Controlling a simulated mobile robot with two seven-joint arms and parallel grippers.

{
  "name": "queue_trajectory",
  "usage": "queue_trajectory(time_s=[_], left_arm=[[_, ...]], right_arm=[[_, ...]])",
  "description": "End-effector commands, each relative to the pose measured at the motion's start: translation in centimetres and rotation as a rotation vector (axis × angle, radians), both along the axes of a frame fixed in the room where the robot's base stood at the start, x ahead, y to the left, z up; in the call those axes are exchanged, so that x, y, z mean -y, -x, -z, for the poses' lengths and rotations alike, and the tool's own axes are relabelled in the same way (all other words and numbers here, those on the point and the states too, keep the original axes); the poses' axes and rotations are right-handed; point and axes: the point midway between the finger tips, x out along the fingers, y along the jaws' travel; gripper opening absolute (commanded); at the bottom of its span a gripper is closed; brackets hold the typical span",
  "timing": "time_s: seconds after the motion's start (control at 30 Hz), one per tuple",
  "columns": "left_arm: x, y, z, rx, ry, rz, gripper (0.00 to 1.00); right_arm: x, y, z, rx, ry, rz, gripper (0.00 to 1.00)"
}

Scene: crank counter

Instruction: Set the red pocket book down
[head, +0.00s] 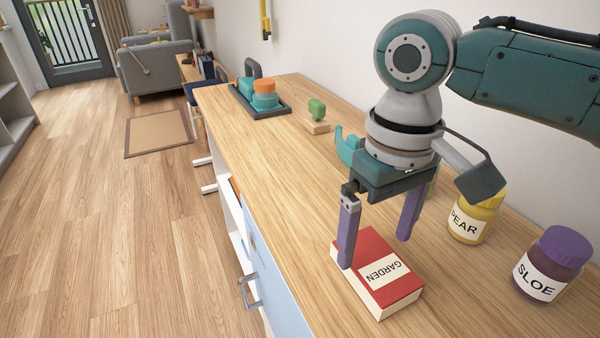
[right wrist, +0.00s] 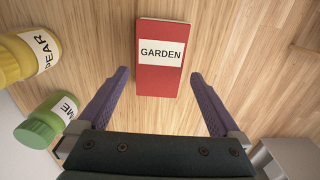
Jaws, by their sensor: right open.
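The red pocket book (head: 378,272), with a cream label reading GARDEN, lies flat on the wooden counter (head: 300,165). In the right wrist view the book (right wrist: 160,80) lies ahead of the fingertips, in line with the gap between them. My right gripper (head: 378,245) is open and empty, with its purple fingers apart above the book. The fingers also show in the right wrist view (right wrist: 160,78), one on each side of the gap and clear of the book. My left gripper is out of view.
A yellow PEAR jar (head: 475,218) and a purple SLOE jar (head: 552,263) stand right of the book. A green jar (right wrist: 47,121) shows in the right wrist view. A dark tray (head: 262,108) and a small green-topped wooden block (head: 316,117) stand farther back. The counter's front edge is left of the book.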

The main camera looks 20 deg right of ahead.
Motion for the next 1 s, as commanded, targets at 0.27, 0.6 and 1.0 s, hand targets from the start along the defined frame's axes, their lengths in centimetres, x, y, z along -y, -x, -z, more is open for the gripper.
queue_trajectory(time_s=[0.27, 0.6, 1.0], left_arm=[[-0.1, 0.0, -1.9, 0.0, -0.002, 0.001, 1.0], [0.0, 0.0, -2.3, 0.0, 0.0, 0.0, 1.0], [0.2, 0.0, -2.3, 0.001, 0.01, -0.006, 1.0]], right_arm=[[0.0, -0.1, -6.7, 0.004, 0.0, 0.001, 1.0], [-1.3, 0.9, -8.2, 0.009, -0.022, -0.044, 1.0], [-7.6, 11.0, -2.5, 0.243, -0.174, -0.189, 1.0]])
